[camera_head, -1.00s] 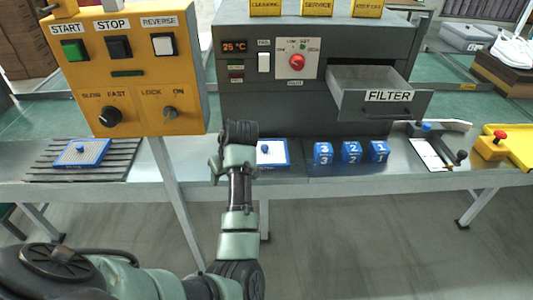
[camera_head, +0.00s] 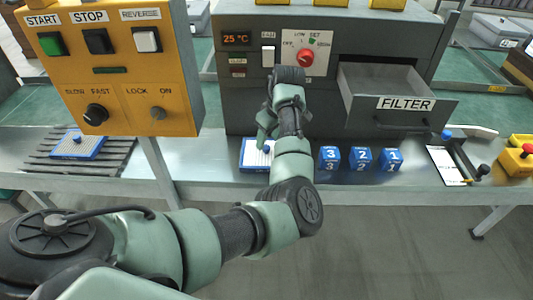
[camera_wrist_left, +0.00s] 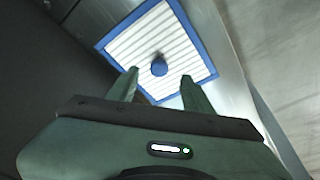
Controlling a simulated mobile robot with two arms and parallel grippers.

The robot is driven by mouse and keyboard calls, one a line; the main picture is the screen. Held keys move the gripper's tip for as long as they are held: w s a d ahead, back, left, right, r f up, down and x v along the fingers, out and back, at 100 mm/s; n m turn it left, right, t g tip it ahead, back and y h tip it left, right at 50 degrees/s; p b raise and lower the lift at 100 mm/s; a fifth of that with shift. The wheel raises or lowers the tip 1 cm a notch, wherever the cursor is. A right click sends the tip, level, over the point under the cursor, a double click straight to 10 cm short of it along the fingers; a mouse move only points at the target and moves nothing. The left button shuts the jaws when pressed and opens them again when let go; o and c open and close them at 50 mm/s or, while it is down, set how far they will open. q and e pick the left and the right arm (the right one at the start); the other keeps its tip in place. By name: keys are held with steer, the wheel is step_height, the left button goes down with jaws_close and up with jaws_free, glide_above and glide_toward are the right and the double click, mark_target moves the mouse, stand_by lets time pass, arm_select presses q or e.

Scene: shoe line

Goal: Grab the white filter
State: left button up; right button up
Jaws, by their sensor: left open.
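The white filter (camera_head: 254,155) has a blue frame and a blue knob. It lies on the metal table in front of the dark grey machine, partly hidden by my left arm in the head view. In the left wrist view the filter (camera_wrist_left: 180,45) shows pleated white with its blue knob (camera_wrist_left: 159,67) near the middle. My left gripper (camera_wrist_left: 159,80) is open, its two fingers on either side of the knob in that picture, with nothing held. In the head view the left gripper (camera_head: 268,135) is over the filter; its fingers are mostly hidden. My right gripper is not in view.
A second blue-framed filter (camera_head: 78,145) lies on the ribbed surface at left. The orange control panel (camera_head: 130,80) stands left of my arm. The machine's FILTER drawer (camera_head: 405,103) is open and looks empty. Several blue numbered cubes (camera_head: 361,158) sit right of the filter.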

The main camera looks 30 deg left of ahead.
mark_target(266, 147)
arm_select(q)
steer(key=x, duration=0.3)
steer(key=shift+d, duration=0.15)
steer(key=shift+w+f, duration=0.1)
steer(key=shift+f, duration=0.3)
jaws_close()
